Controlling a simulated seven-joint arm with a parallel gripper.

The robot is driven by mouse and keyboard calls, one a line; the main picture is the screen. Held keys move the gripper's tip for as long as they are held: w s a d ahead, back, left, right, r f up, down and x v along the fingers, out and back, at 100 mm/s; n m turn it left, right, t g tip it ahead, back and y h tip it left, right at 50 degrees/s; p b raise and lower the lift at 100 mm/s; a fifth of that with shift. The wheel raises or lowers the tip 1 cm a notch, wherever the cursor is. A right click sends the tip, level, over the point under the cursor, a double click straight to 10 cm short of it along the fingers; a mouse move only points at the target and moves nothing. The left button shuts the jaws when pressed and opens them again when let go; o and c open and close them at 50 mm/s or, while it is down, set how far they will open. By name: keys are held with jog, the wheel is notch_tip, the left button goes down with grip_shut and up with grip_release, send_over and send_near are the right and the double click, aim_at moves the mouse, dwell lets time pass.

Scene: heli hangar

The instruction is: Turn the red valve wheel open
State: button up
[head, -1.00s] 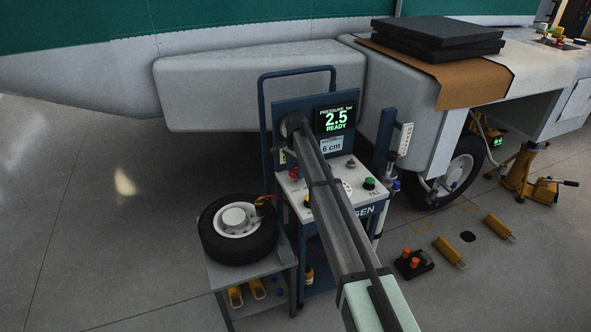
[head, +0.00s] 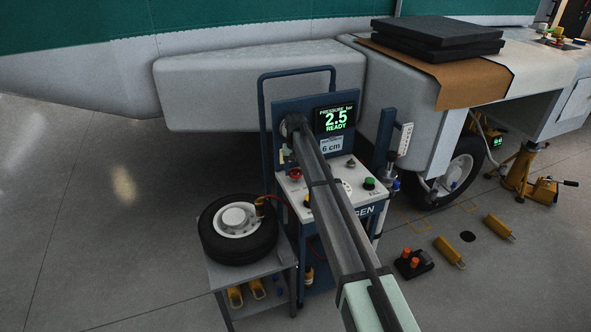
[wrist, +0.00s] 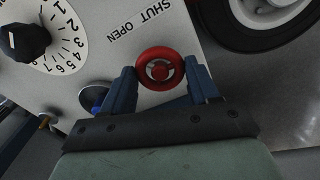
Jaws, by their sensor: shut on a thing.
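The red valve wheel (wrist: 160,69) is a small round wheel with spokes on the white panel, below the printed words "SHUT OPEN" in the wrist view. My gripper (wrist: 161,76) has one blue-grey finger on each side of the wheel and is shut on its rim. In the head view the red wheel (head: 295,174) shows at the left of the cart's panel, beside my arm. My fingers are hidden there. A display (head: 335,119) above the panel reads 2.5 bar, READY.
A black knob (wrist: 24,40) with a numbered dial sits beside the wheel. A green button (head: 369,184) is on the panel's right. A tyre (head: 238,230) lies on a grey stand left of the cart, with a red hose to it. A blue handle frame rises behind.

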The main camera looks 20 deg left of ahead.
aim_at(295, 172)
jog(key=shift+w+n, duration=0.1)
jog(key=shift+n, duration=1.6)
jog(key=o, duration=1.1)
jog(key=shift+c, duration=0.2)
notch_tip(295, 172, up, 14)
jog(key=shift+f, duration=0.15)
